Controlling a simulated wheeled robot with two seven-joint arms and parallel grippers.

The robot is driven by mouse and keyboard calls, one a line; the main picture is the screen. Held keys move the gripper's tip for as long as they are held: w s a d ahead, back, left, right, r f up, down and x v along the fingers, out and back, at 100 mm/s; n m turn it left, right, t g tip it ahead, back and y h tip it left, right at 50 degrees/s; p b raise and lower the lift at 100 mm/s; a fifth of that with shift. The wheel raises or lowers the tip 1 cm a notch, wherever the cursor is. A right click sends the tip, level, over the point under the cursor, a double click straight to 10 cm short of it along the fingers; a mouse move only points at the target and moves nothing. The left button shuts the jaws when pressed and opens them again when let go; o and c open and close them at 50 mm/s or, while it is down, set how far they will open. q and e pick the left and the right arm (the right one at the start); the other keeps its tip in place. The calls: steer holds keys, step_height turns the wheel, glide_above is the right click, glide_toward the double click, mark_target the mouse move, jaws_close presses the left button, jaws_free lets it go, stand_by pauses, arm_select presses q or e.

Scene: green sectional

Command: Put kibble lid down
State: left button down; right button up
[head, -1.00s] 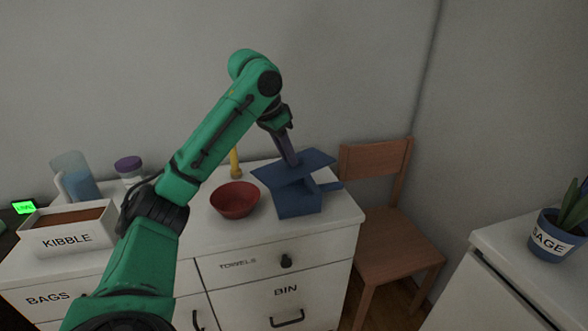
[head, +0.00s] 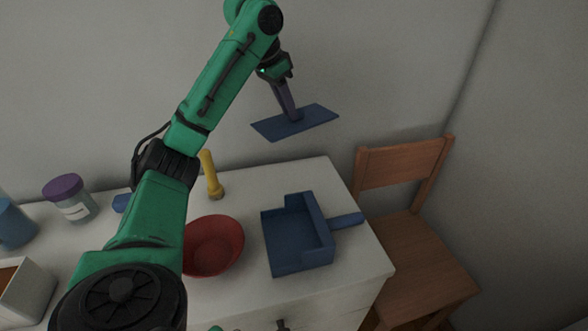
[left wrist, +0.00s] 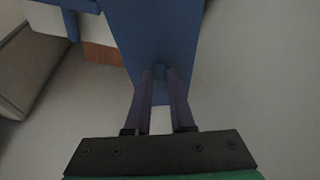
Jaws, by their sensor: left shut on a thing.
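The kibble lid (head: 275,128) is a flat blue rectangular plate. My left gripper (head: 294,114) is shut on the small knob at the middle of its top and holds it in the air, above and behind the counter's back right part. In the left wrist view the lid (left wrist: 150,30) stretches away from the fingertips (left wrist: 160,74). The kibble box (head: 22,292) is white with brown contents, open at the top, and cut off by the left edge of the head view. My right gripper is not in view.
On the white counter (head: 345,283) stand a red bowl (head: 212,246), a blue dustpan (head: 290,245), a yellow flashlight-like object (head: 211,175), a purple-lidded jar (head: 72,200) and a blue jug (head: 12,225). A wooden chair (head: 405,165) stands right of the counter.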

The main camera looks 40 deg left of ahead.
arm_select(q)
steer(key=f+b, duration=0.2)
steer(key=f, duration=0.4)
steer(key=s+f+b, duration=0.1)
steer(key=f+b, duration=0.1)
steer(key=f, duration=0.4)
steer(key=d+f+b, duration=0.1)
steer(key=f+b, duration=0.1)
steer(key=f, duration=0.4)
steer(key=shift+s+d+f, duration=0.1)
steer(key=shift+s+f, duration=0.1)
steer(key=shift+s, duration=0.05)
steer(key=shift+w, duration=0.1)
steer(key=c, duration=0.8)
jaws_free()
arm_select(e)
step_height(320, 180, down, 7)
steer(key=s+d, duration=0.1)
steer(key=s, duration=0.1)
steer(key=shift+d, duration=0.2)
